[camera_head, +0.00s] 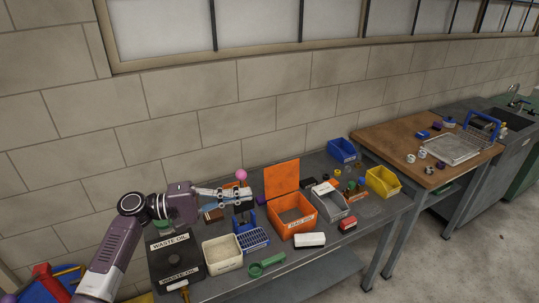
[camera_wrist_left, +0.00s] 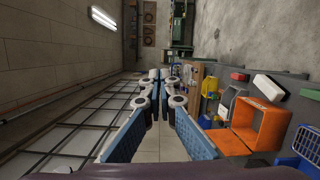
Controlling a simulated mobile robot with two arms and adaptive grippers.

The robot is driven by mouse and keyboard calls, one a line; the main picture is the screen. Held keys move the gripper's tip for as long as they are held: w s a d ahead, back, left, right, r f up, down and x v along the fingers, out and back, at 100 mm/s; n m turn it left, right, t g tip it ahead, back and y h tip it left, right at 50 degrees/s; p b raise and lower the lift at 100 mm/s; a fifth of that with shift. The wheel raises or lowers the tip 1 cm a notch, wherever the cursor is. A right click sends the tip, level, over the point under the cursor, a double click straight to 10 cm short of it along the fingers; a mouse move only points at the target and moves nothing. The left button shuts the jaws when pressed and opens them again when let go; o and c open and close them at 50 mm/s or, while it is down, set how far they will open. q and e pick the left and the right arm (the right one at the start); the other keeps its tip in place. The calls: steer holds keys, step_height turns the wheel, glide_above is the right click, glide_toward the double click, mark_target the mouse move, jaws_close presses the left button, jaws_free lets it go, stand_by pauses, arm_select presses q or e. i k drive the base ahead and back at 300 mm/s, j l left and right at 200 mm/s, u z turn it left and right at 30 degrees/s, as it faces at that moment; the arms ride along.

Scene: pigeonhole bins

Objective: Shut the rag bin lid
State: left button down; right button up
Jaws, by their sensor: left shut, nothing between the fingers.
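The orange rag bin (camera_head: 291,227) stands on the grey workbench, with a white label on its front. Its orange lid (camera_head: 281,179) stands up open at the bin's back edge. In the left wrist view the bin (camera_wrist_left: 262,122) is at the right, with the lid (camera_wrist_left: 226,142) beside it. My left gripper (camera_head: 250,193) is shut and empty. It is just left of the raised lid in the head view, above the bench, and appears apart from it. Its fingers (camera_wrist_left: 160,76) point forward in the wrist view. My right gripper is out of view.
A black waste oil box (camera_head: 163,274), a cream bin (camera_head: 222,264) and a blue basket (camera_head: 253,240) stand left of the rag bin. A grey bin (camera_head: 333,208) stands right. A white-topped box (camera_head: 310,240) lies in front. A pink ball (camera_head: 241,174) shows near the gripper.

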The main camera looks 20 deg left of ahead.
mark_target(281, 179)
steer(key=i+j, duration=0.3)
steer(key=i, duration=0.15)
steer(key=i+j, duration=0.3)
steer(key=i, duration=0.15)
steer(key=i+j, duration=0.25)
steer(key=i, duration=0.15)
